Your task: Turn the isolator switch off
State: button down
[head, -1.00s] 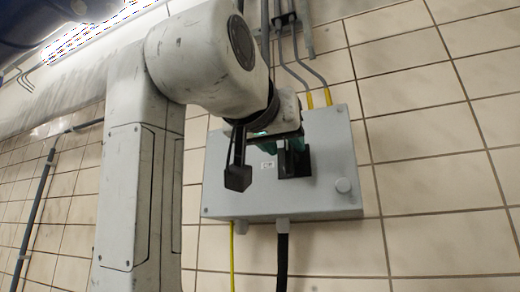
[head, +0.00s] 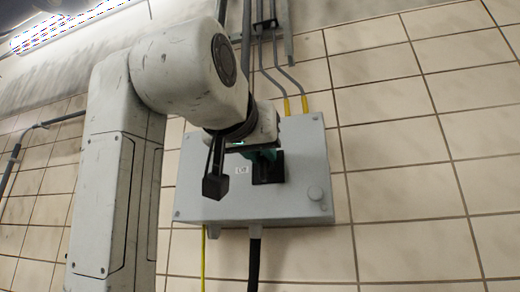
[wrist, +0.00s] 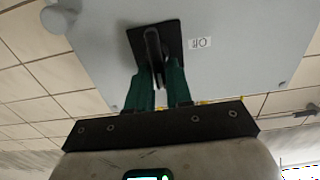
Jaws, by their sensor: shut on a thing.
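The isolator switch is a black lever handle (wrist: 152,45) on a square black plate, set in the face of a grey box. In the head view the black plate (head: 270,172) shows right of the middle of the box, partly behind my gripper. My gripper (wrist: 160,80) has green fingers, one on each side of the handle's near end, and is shut on it. In the head view the gripper (head: 262,155) is mostly hidden by my wrist. A small white label (wrist: 200,43) sits beside the plate; I cannot read it surely.
The grey box (head: 215,200) hangs on a tiled wall, with a round knob (head: 315,193) at its lower right. Conduits with yellow ends (head: 287,106) enter from above. A black cable (head: 254,262) and a yellow one run down below. The wall to the right is bare.

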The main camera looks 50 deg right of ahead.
jog(key=shift+n, duration=0.4)
jog(key=shift+w+a+f+n+b, duration=0.1)
jog(key=shift+w+f+n, duration=0.15)
jog(key=shift+n, duration=2.5)
jog(key=shift+w+a+f+n+b, duration=0.15)
jog(key=shift+w+f+n, duration=0.1)
jog(key=shift+n, duration=2.55)
jog(key=shift+w+a+f+n+b, duration=0.1)
jog(key=shift+w+f+n, duration=0.15)
jog(key=shift+n, duration=2.5)
jog(key=c, duration=1.2)
grip_release()
jog(key=shift+o, duration=0.2)
